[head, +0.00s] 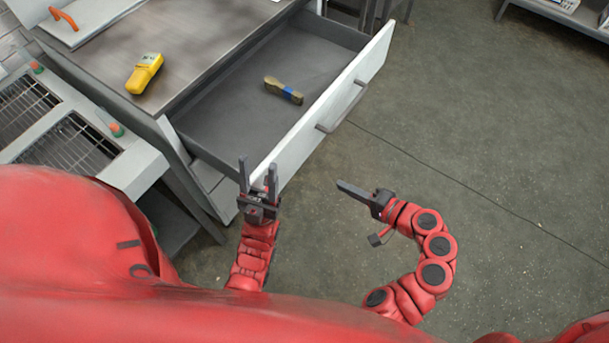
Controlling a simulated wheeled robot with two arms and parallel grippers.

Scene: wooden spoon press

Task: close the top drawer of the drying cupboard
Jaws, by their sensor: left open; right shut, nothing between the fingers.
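The top drawer (225,133) of the drying cupboard (205,50) is pulled out, with its white front (325,110) facing right and a grey bar handle (341,108) on it. A small brush-like item (284,91) with a blue band lies inside. My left gripper (258,176) is open at the near end of the drawer front; its fingers overlap that end in the picture, and I cannot tell whether they touch. My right gripper (340,184) is shut and empty, over the floor to the right of the drawer front, apart from it.
A yellow handheld device (144,73) and a board with an orange handle (63,19) lie on the cupboard top. A grey rack with mesh panels (130,163) stands at the left. The floor (480,150) right of the drawer is clear. A shelf (575,16) is at the far right.

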